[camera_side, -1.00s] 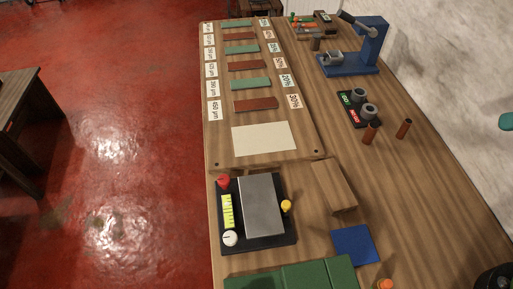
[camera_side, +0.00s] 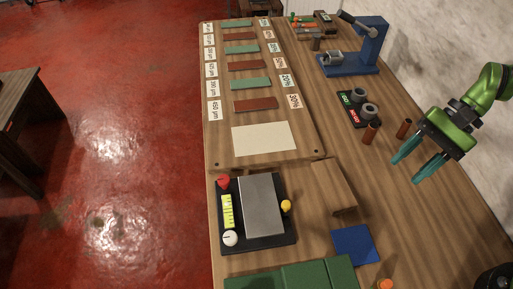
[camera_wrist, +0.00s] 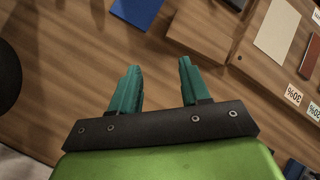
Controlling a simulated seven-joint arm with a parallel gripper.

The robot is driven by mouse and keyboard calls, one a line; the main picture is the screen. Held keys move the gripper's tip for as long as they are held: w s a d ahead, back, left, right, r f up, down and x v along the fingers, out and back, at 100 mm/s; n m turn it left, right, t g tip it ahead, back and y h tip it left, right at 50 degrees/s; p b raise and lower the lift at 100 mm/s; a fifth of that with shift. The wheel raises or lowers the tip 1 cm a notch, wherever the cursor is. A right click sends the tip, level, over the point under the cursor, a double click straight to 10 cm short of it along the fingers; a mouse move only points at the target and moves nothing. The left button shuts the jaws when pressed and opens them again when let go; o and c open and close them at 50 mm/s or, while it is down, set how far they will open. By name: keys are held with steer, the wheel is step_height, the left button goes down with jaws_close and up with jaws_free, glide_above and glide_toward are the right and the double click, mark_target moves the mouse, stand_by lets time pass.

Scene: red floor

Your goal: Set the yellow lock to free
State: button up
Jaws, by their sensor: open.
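The yellow lock (camera_side: 286,206) is a small yellow knob on the right side of a black device (camera_side: 266,243) with a grey metal block (camera_side: 261,205) on top. The device also carries a red knob (camera_side: 223,181), a yellow-green scale (camera_side: 227,211) and a white dial (camera_side: 230,238). My gripper (camera_side: 408,171) is open and empty, with teal fingers, above the right part of the table, well to the right of the lock. In the wrist view my gripper (camera_wrist: 157,80) is over bare wood, and the lock is out of view.
A wooden block (camera_side: 334,185) and a blue pad (camera_side: 355,245) lie between my gripper and the device. A green mat (camera_side: 305,277) is at the front. A blue stand (camera_side: 369,50) is at the back.

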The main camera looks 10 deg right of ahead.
steer(key=w+a+f+m+g+y, duration=0.1)
steer(key=w+a+f+m+y, duration=0.15)
steer(key=a+m+y, duration=0.2)
steer(key=y, duration=0.1)
glide_toward(286, 208)
steer(key=shift+m, duration=0.45)
steer(key=x, duration=0.7)
steer(key=shift+w+f, duration=0.2)
steer(key=shift+w, duration=0.2)
jaws_close()
